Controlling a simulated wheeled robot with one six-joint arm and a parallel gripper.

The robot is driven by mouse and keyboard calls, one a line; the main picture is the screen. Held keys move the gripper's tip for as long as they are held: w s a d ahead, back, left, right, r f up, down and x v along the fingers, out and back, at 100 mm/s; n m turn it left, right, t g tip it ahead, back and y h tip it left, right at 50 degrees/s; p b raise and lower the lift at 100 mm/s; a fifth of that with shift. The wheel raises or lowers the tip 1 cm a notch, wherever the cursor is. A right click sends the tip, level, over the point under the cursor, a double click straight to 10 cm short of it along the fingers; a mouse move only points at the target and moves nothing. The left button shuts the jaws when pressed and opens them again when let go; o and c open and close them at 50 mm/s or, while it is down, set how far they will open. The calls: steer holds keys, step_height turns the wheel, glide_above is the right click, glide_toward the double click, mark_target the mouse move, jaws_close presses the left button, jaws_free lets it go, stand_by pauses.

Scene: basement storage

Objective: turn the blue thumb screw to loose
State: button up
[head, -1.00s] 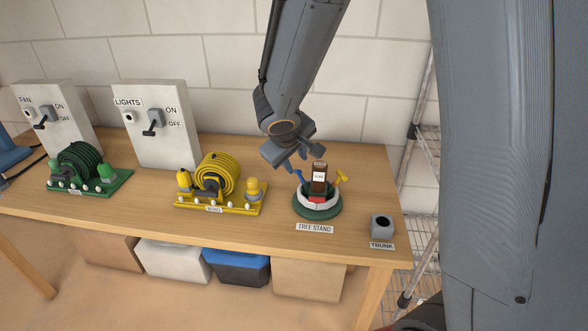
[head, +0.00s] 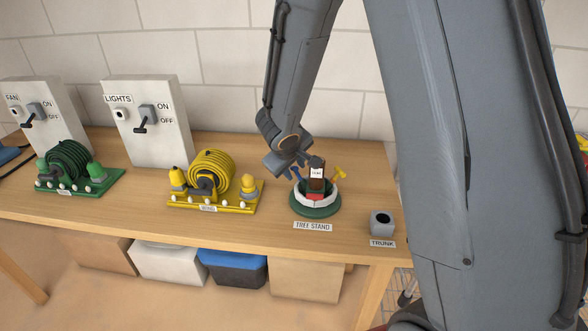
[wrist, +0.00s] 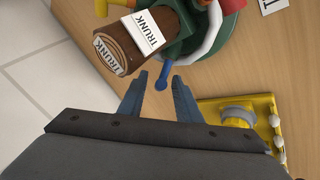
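The blue thumb screw (wrist: 162,80) sticks out from the tree stand toward my gripper in the wrist view. My gripper (wrist: 160,90) is open, with the blue screw's head between its two fingertips; I cannot tell if they touch it. In the head view my gripper (head: 293,168) is at the left side of the green tree stand (head: 315,211), and it mostly hides the blue screw. A brown trunk (head: 317,183) with a white label stands upright in the stand; it also shows in the wrist view (wrist: 125,52).
A yellow thumb screw (head: 340,173) is on the stand's right side. A yellow cord reel (head: 213,185) and a green reel (head: 70,165) stand to the left, before two switch boxes.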

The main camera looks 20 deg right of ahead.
steer(key=shift+f, duration=0.1)
jaws_close()
